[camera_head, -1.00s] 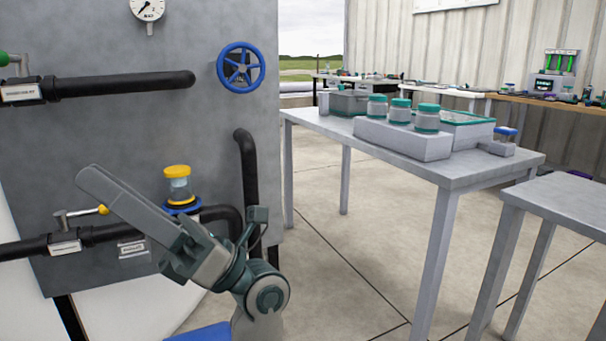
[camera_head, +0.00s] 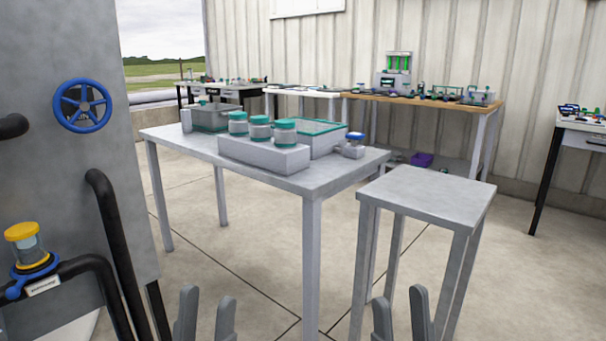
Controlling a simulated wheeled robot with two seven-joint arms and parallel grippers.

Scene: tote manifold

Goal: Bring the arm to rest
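My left gripper (camera_head: 206,308) shows at the bottom edge, left of centre, with two grey fingers pointing up and a gap between them. My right gripper (camera_head: 400,310) shows at the bottom edge, right of centre, with its two fingers also apart. Both are open, and nothing shows between the fingers. The left one is in front of the floor near the panel's pipes. The right one is in front of the legs of the small grey table (camera_head: 428,190). The rest of both arms is out of view.
A grey panel (camera_head: 60,170) with a blue handwheel (camera_head: 82,106), black pipes and a yellow-capped sight glass (camera_head: 28,248) stands left. A long grey table (camera_head: 310,183) holds a block of teal-lidded jars (camera_head: 262,156) and bins. Benches line the back wall. Concrete floor lies open between.

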